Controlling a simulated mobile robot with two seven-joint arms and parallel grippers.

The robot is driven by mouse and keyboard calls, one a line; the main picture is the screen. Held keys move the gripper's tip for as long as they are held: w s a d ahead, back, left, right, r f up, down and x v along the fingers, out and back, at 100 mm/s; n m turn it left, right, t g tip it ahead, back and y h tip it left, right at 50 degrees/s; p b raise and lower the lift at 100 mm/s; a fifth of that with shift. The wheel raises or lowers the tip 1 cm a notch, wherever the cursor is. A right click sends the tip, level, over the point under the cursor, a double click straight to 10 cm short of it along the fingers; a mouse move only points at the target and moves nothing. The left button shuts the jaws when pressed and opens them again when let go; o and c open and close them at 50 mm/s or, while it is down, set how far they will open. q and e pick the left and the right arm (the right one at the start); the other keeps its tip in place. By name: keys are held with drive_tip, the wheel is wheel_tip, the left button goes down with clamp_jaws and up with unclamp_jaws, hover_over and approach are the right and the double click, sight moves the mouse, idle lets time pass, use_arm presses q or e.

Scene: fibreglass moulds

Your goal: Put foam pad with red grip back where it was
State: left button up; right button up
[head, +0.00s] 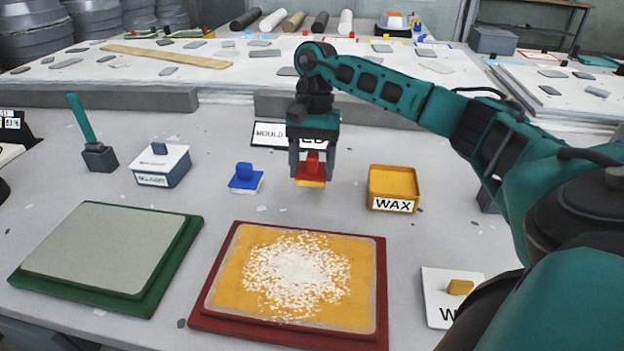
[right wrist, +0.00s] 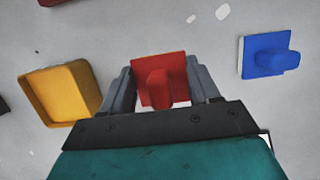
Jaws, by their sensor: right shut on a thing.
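The foam pad with red grip (head: 311,178) has a red top and a yellow underside. My right gripper (head: 312,172) is shut on its red grip, between a blue-gripped pad and the yellow wax tray. In the right wrist view the red pad (right wrist: 160,80) sits between the two fingers. The head view shows the pad in front of the mould sign (head: 268,134), which the gripper partly hides. Whether the pad touches the table or hangs just above it, I cannot tell. My left gripper is out of view.
The blue-gripped pad (head: 245,178) stands left, the yellow wax tray (head: 394,185) right. In front are a red-framed mould (head: 380,300) with white flecks and a green-framed mould (head: 185,250). A white box (head: 160,168) and a brush (head: 98,155) stand left; a white card (head: 440,285) lies front right.

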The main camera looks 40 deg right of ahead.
sight(312, 178)
drive_tip(key=shift+f, duration=1.65)
drive_tip(key=shift+f, duration=0.1)
drive_tip(key=shift+f+b, duration=0.15)
drive_tip(key=shift+b, duration=0.2)
drive_tip(key=o, duration=0.9)
drive_tip(key=p+v, duration=0.2)
drive_tip(key=v, duration=1)
drive_tip(key=shift+r, duration=0.25)
